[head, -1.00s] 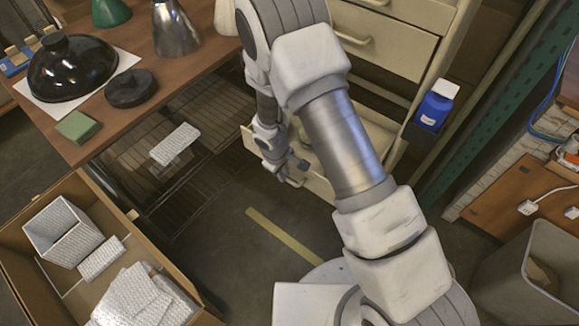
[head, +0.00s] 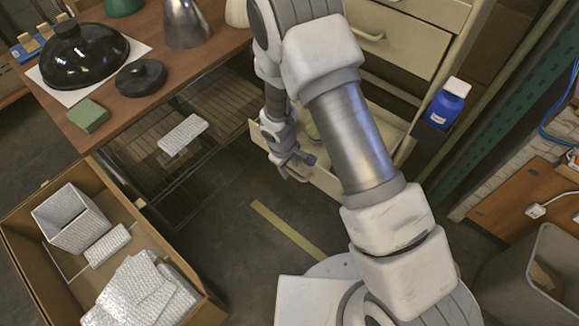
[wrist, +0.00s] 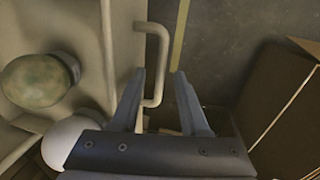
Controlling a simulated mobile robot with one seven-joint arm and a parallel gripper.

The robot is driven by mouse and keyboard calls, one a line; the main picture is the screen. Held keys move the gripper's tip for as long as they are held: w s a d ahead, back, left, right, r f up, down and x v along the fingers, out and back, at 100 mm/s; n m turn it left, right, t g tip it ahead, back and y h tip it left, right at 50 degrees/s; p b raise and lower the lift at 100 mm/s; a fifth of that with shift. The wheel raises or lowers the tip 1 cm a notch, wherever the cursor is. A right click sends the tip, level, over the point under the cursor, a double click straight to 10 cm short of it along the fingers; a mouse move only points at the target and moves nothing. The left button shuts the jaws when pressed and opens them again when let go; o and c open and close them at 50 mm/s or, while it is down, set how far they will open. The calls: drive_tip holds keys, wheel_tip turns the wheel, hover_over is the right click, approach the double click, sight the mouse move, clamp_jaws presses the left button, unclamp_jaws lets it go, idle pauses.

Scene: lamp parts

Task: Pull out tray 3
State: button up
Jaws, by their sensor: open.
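A cream tray (head: 330,182) stands pulled out from the drawer cabinet, low down and partly behind my arm in the head view. No tray number can be read. Its front panel (wrist: 108,50) and bar handle (wrist: 163,60) show in the wrist view. In the head view my gripper (head: 297,166) is at the tray's front.
A closed drawer (head: 400,45) is above the tray. A blue bottle (head: 446,104) stands right of the cabinet. A cardboard box (head: 120,195) with wrapped parts is at lower left, and a bin (head: 545,280) at lower right. Bare floor (head: 230,250) lies in front of the tray.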

wheel_tip(320, 180, up, 17)
drive_tip(key=s+a+p, duration=0.1)
drive_tip(key=s+p, duration=0.1)
drive_tip(key=p, duration=0.2)
drive_tip(key=shift+s+a+f+p, duration=0.2)
drive_tip(key=shift+s+a+p, duration=0.1)
drive_tip(key=shift+a, duration=0.1)
drive_tip(key=shift+r, duration=0.1)
drive_tip(key=s+d+r+m+t, duration=0.1)
drive_tip(key=d+r+m, duration=0.2)
drive_tip(key=d+r, duration=0.45)
drive_tip(key=s+d+r+m+t, duration=0.15)
drive_tip(key=d+r, duration=0.25)
drive_tip(key=r, duration=0.7)
drive_tip(key=s+d+r+m+t+y, duration=0.1)
drive_tip(key=s+d+r+m, duration=0.25)
drive_tip(key=s+r, duration=0.2)
drive_tip(key=s+d+r+m+t, duration=0.1)
drive_tip(key=s+d+r+m, duration=0.3)
drive_tip(key=s, duration=0.3)
wheel_tip(320, 180, up, 17)
drive_tip(key=n+p, duration=0.1)
drive_tip(key=p, duration=1.4)
drive_tip(key=shift+s+d+f, duration=0.2)
drive_tip(key=shift+s+d, duration=0.05)
drive_tip(key=shift+s, duration=0.15)
